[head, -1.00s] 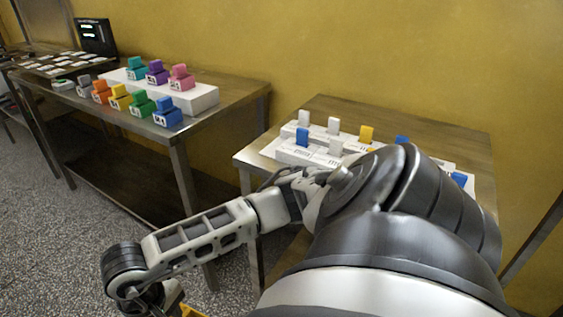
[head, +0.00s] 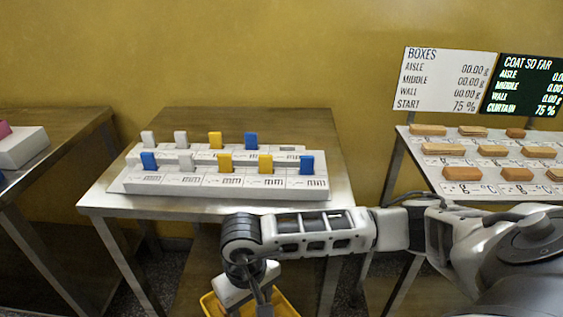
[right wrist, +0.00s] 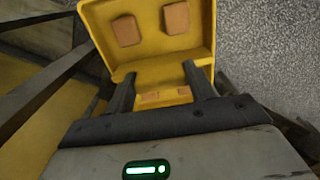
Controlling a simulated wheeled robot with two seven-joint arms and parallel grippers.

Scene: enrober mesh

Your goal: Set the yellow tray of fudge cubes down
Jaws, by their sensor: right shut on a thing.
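The yellow tray (head: 285,308) shows at the bottom edge of the head view, in front of the middle steel table and below its top, partly behind my right arm. In the right wrist view the yellow tray (right wrist: 213,40) is held off the floor, with brown fudge cubes (right wrist: 126,30) inside it. My right gripper (right wrist: 160,78) is shut on the tray's near wall, a finger showing at each side. The cubes nearest the gripper are partly hidden. My left gripper is not in view.
The middle steel table (head: 330,178) carries a stepped white rack (head: 225,190) with white, blue and yellow tabs. A right table (head: 410,160) holds tan and brown blocks under two sign boards (head: 446,80). Another table (head: 60,125) stands at left. Table legs stand near the tray.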

